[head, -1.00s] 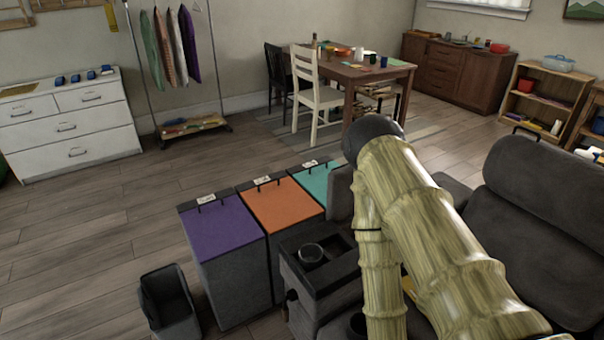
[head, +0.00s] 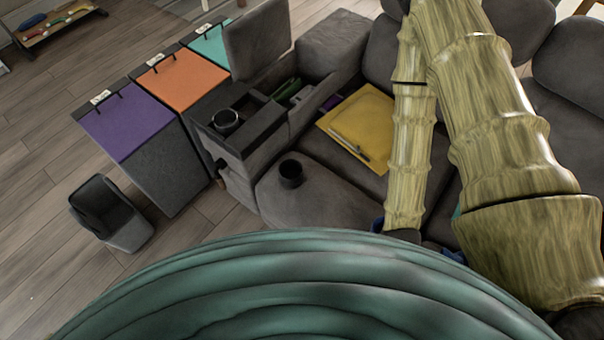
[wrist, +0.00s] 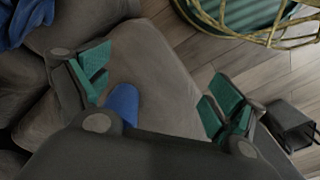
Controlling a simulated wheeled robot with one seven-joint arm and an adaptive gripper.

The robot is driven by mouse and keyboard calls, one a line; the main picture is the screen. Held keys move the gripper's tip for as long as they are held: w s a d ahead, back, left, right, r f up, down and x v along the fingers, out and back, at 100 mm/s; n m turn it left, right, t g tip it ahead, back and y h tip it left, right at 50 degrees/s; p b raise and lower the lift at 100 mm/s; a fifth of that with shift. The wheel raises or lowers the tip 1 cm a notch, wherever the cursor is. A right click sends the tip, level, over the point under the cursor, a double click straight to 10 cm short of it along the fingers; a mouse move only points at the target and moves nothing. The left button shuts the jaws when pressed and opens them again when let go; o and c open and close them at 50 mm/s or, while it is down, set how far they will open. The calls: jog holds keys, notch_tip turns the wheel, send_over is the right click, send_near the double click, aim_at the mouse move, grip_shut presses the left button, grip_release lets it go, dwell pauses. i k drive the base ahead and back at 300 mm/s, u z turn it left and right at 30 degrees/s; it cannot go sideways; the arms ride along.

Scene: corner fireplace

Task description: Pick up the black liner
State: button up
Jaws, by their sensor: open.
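A small black open-topped cup, which looks like the black liner (head: 291,173), stands upright on the front part of the grey sofa seat (head: 322,207) in the head view. I cannot make it out in the wrist view. My gripper (wrist: 158,75) is open and empty in the wrist view, with its teal-padded fingers wide apart above a grey cushion. A blue thing (wrist: 122,103) shows between the fingers, partly hidden by the gripper body. In the head view my arm comes down right of the liner, and the fingers are not visible.
Left of the liner is a console with a dark cup (head: 225,122) in its tray. Purple (head: 128,125), orange (head: 178,78) and teal-lidded boxes stand at left. A dark bin (head: 112,215) is on the open floor.

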aim_at(289, 170)
jog(key=u, duration=0.05)
jog(key=k, duration=0.5)
jog(key=u, duration=1.9)
jog(key=i, duration=1.1)
jog(key=z, duration=2.2)
